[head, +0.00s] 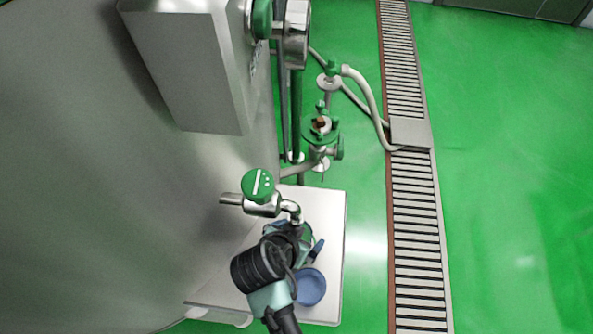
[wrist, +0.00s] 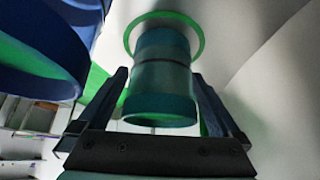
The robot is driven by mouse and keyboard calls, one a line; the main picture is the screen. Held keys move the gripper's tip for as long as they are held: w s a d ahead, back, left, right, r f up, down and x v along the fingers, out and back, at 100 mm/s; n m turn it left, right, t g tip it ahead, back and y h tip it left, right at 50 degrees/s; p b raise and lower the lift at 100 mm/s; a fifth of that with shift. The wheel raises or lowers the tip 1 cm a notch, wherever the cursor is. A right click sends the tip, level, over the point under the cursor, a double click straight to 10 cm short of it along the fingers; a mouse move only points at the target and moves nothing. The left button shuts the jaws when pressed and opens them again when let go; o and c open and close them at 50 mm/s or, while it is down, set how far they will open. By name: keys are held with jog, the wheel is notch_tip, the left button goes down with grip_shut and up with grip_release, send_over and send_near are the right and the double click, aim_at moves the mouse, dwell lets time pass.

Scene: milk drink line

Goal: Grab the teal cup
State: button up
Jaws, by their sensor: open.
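The teal cup (wrist: 160,80) is in the middle of the wrist view, its base end toward a green ring (wrist: 200,38) on a pale surface. My gripper (wrist: 158,88) is open, one dark finger on each side of the cup, with gaps visible between fingers and cup. In the head view my gripper (head: 294,240) is low over the white table, just below the tap's spout. The cup is mostly hidden there by my gripper and arm, and I cannot make it out clearly.
A blue round dish or cup (head: 311,288) stands close by on the white table (head: 331,222); a large blue shape (wrist: 40,55) fills the wrist view's left. A steel tap with a green knob (head: 257,186) juts from the big tank (head: 120,190). Open green floor lies right.

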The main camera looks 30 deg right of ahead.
jog(key=shift+f, duration=0.2)
jog(key=c, duration=1.4)
jog(key=shift+r, duration=0.1)
grip_shut()
jog(key=shift+w+d+r, duration=0.1)
